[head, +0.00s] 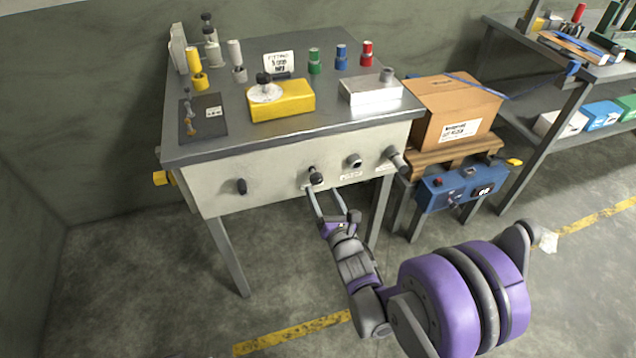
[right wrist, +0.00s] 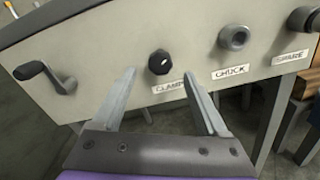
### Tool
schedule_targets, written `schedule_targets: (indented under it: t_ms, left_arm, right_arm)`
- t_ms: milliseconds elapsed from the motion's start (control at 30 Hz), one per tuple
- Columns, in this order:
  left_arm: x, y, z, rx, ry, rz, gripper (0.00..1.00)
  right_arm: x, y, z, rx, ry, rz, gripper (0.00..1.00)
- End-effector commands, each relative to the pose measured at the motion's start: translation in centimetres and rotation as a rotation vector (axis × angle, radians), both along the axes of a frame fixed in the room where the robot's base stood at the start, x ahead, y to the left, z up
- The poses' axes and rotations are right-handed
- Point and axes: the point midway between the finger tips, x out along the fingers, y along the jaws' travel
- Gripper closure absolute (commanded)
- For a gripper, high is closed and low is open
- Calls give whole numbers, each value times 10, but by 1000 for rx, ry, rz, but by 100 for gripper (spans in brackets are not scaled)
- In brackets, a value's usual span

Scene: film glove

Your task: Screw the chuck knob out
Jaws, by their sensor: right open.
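The front panel (head: 270,183) of the workbench carries a row of controls. The chuck knob (right wrist: 235,38) is a grey round knob with a dark centre, above the label CHUCK (right wrist: 229,72); in the head view it is the grey knob (head: 354,161) right of the black one. A black knob (right wrist: 160,62) sits left of it by the label CLAMP (right wrist: 169,88). My right gripper (head: 326,190) is open and empty in front of the panel. In the right wrist view its fingertips (right wrist: 160,74) lie either side of the black knob's line; contact is not clear. My left gripper is not in view.
A crank handle (right wrist: 45,76) sticks out at the panel's left. A grey knob (head: 396,158) by the SPARE label (right wrist: 291,57) is at its right end. A cardboard box (head: 455,105) and blue unit (head: 462,187) stand right.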

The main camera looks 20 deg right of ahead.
Motion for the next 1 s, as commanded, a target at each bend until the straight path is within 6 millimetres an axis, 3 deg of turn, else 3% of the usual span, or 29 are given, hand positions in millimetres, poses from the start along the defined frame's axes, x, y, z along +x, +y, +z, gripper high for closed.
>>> schedule_targets:
  t_ms: [100,300,733,867,1000]
  left_arm:
    - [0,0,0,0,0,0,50]
    - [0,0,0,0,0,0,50]
    - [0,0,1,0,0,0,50]
    - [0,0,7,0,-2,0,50]
    - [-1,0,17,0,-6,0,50]
  right_arm:
    - [-22,-1,0,0,0,0,24]
    - [-42,-2,0,0,-1,0,24]
    - [-45,-2,0,27,0,0,24]
    - [-44,-2,2,198,6,0,24]
    - [-43,-2,4,557,18,1,24]
